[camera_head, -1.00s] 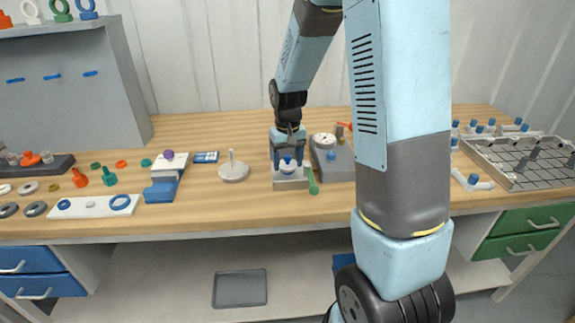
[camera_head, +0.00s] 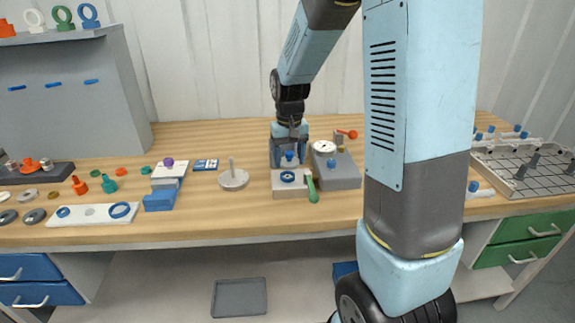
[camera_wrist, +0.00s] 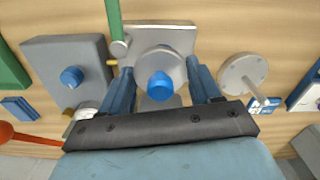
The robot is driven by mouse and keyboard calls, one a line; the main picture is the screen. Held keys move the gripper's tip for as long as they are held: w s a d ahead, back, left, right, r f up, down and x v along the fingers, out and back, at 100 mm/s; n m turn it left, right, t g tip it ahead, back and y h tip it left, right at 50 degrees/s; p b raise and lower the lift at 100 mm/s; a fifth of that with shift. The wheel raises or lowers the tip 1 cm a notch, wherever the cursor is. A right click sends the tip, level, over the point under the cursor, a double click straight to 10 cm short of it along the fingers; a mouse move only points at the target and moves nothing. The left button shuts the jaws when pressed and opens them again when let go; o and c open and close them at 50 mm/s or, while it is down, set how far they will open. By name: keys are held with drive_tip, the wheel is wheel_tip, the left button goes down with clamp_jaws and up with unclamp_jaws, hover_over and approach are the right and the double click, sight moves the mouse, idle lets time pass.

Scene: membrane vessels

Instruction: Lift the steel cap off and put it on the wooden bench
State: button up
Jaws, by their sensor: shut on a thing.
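The steel cap (camera_wrist: 148,66) is a round grey disc with a blue knob (camera_wrist: 160,86) on top, seen between my fingers in the wrist view. My gripper (camera_wrist: 163,78) is shut on it. In the head view my gripper (camera_head: 289,160) holds it just above and behind the pale grey vessel block (camera_head: 298,192). A blue ring (camera_head: 287,177) shows on top of the block, and a green handle (camera_head: 312,190) is at its right side. The cap's steel rim is mostly hidden by the fingers in the head view. The wooden bench (camera_head: 235,211) runs beneath everything.
A grey box with a gauge (camera_head: 335,172) stands close on the right. A round plate with a post (camera_head: 233,179) is on the left, and a blue stepped block (camera_head: 163,192) beyond it. Bare bench lies along the front edge and behind the vessel.

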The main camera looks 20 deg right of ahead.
drive_tip(key=s+r, duration=1.1)
drive_tip(key=s, duration=0.1)
drive_tip(key=shift+s, duration=0.2)
idle(0.3)
drive_tip(key=shift+d, duration=0.15)
